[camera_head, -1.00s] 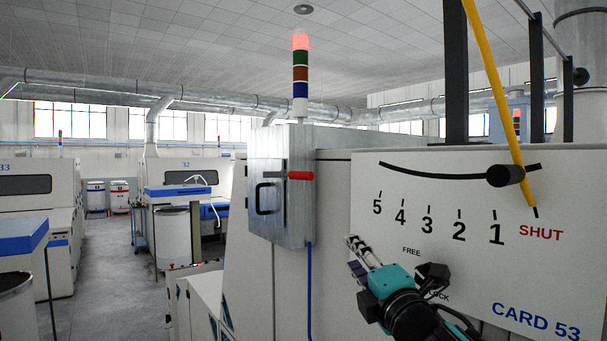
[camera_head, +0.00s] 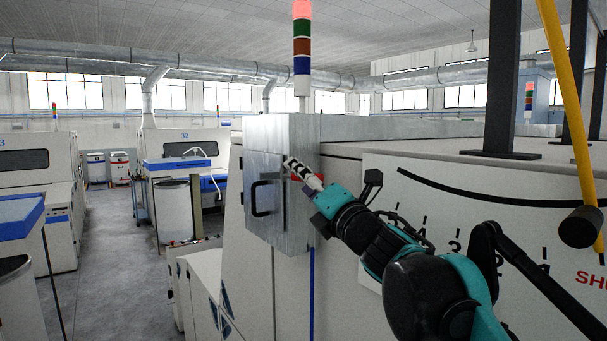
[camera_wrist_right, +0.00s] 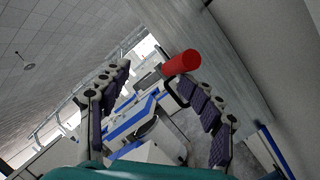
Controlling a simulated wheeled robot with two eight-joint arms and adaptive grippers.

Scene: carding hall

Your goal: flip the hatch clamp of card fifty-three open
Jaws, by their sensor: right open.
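The hatch clamp shows as a red handle (camera_head: 296,178) on the right side of a grey metal hatch box (camera_head: 300,130) on card 53; my gripper hides most of it. In the right wrist view the red clamp handle (camera_wrist_right: 182,63) is plain, just beyond the tip of the right-hand finger and not between the fingers. My right gripper (camera_head: 292,166) is open and empty in front of the box; it also shows in the wrist view (camera_wrist_right: 152,78). I cannot tell whether a finger touches the handle. My left gripper is out of view.
A black pull handle (camera_head: 257,199) sits on the hatch door. A yellow lever (camera_head: 567,90) with a black knob (camera_head: 580,228) stands at the right, near my arm, before the numbered panel (camera_head: 440,185). The aisle floor (camera_head: 110,260) is clear at the left.

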